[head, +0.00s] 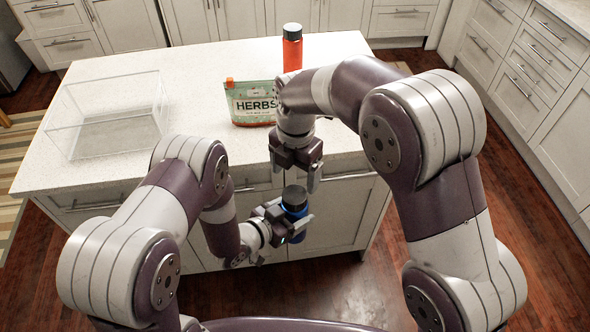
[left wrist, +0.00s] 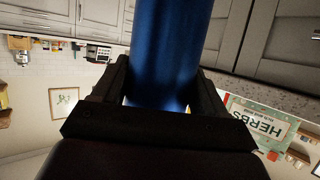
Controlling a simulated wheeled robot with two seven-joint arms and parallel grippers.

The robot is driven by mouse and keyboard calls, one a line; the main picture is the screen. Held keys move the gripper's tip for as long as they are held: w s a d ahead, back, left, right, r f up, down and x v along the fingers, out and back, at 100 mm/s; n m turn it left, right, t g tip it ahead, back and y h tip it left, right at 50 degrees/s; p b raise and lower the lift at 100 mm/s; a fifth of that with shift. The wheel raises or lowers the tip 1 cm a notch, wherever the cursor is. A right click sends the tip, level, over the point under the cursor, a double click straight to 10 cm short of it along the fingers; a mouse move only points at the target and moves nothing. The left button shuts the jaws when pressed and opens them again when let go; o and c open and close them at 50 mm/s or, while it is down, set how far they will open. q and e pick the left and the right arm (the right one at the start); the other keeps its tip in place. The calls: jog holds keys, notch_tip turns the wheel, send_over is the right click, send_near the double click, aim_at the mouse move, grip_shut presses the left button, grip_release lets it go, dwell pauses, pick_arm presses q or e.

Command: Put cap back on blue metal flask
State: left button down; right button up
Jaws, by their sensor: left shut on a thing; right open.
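The blue metal flask (head: 296,212) is held upright in front of the island's edge. A dark grey cap (head: 294,194) sits at its top; I cannot tell whether it is fully seated. My left gripper (head: 290,218) is shut on the flask body. In the left wrist view the blue flask (left wrist: 170,45) stands between the fingers of my left gripper (left wrist: 163,95), its top out of frame. My right gripper (head: 296,178) points down just above the flask, open, with its fingertips either side of the cap's upper end. I see nothing held in it.
On the white island top (head: 200,70) stand a clear open box (head: 108,128) at the left, a green herbs pouch (head: 250,104) near the middle and an orange flask with a black cap (head: 292,52) at the back. The island's front edge is close behind my grippers.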

aim_at(294, 194)
jog(key=shift+f, duration=4)
jog(key=c, duration=1.1)
jog(key=m, duration=1)
jog(key=o, duration=1.2)
